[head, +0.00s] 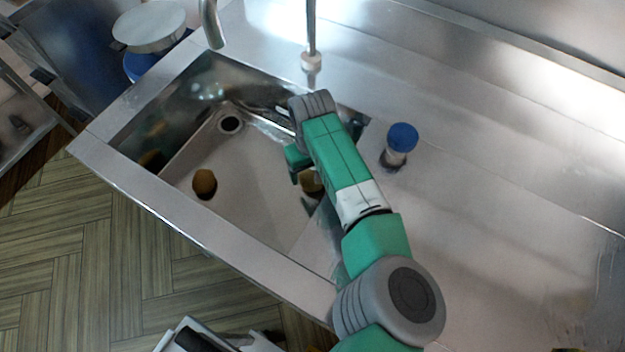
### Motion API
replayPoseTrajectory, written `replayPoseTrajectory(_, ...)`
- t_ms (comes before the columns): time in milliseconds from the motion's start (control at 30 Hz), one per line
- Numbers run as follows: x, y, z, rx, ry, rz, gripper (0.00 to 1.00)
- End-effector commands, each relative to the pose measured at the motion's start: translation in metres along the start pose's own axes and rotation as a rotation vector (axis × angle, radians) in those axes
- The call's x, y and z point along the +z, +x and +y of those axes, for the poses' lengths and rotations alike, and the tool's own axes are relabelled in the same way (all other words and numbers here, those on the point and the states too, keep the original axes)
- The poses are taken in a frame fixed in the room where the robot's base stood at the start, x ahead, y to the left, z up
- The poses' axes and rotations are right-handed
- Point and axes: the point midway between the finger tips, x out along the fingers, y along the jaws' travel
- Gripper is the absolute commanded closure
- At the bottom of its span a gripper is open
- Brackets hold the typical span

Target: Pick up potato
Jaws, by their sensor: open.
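One brown potato (205,184) lies on the sink floor, left of my arm and apart from my gripper. A second brown, potato-like item (312,182) lies in the sink beside my gripper, partly hidden by my green arm. My gripper (297,172) is down inside the sink and open. One green finger shows just left of the second item; the other is hidden behind the arm. I cannot tell whether the finger touches the item.
The steel sink (205,232) has raised walls around my gripper and a drain (230,122) at the back. A faucet (211,25) and a thin upright pipe (311,45) stand behind. A blue-capped shaker (402,138) stands right of the sink. The right counter is mostly clear.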

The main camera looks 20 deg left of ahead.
Motion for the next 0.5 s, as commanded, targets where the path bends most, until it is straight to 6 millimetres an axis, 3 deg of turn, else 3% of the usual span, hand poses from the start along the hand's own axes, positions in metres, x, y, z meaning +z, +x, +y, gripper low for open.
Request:
replayPoseTrajectory(33,-0.001,0.016,0.000,0.002,-0.001,-0.003,0.25)
replayPoseTrajectory(200,-0.002,0.040,-0.001,0.001,0.000,-0.001,0.25)
replayPoseTrajectory(467,-0.003,0.043,-0.001,0.000,0.000,0.001,0.25)
replayPoseTrajectory(500,-0.003,0.043,-0.001,0.000,0.000,0.001,0.29)
